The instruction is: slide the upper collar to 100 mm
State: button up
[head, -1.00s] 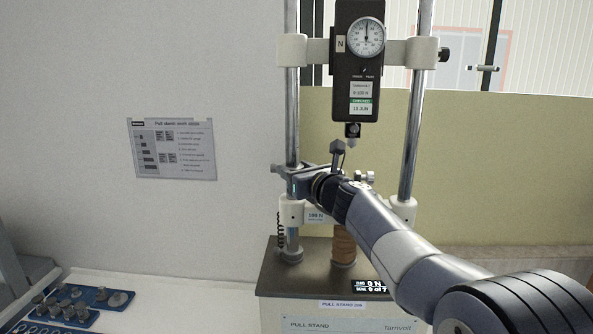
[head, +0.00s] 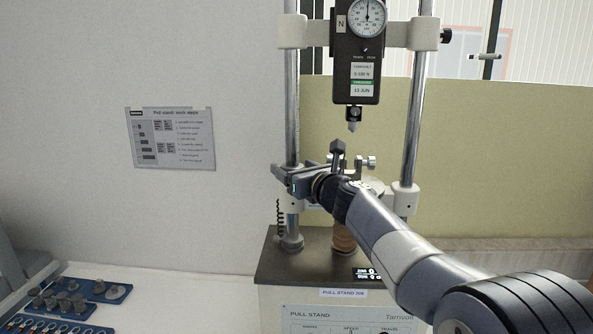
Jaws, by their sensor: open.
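The pull stand has two steel columns. White sleeves (head: 291,31) and (head: 424,33) clamp the upper crosshead with the dial gauge to them. Lower white sleeves (head: 293,201) and (head: 406,201) sit near the base. I cannot tell for certain which part is the upper collar, and no millimetre scale is readable. My gripper (head: 284,180) is open at the left column, just above the lower left sleeve. The jaws point left; I cannot tell whether they are around the column or in front of it. My wrist and arm hide much of the lower crosshead.
A dark probe tip (head: 352,122) hangs under the gauge, above my wrist. A coiled cord (head: 280,218) hangs beside the left column. A blue tray of metal parts (head: 110,291) lies at lower left. A printed sheet (head: 172,138) is on the wall.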

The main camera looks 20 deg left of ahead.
jog(key=shift+d, duration=0.1)
jog(key=b+v, duration=0.3)
jog(key=v, duration=0.7)
jog(key=shift+s+d+b, duration=0.25)
jog(key=shift+b, duration=0.05)
jog(key=p+x, duration=0.3)
jog(key=x, duration=0.7)
jog(key=shift+w+a+r+p, duration=0.1)
jog(key=shift+w+a+p, duration=0.15)
jog(key=shift+a+p, duration=0.1)
jog(key=shift+r, duration=0.15)
jog(key=shift+r+p, duration=0.15)
jog(key=shift+p, duration=0.15)
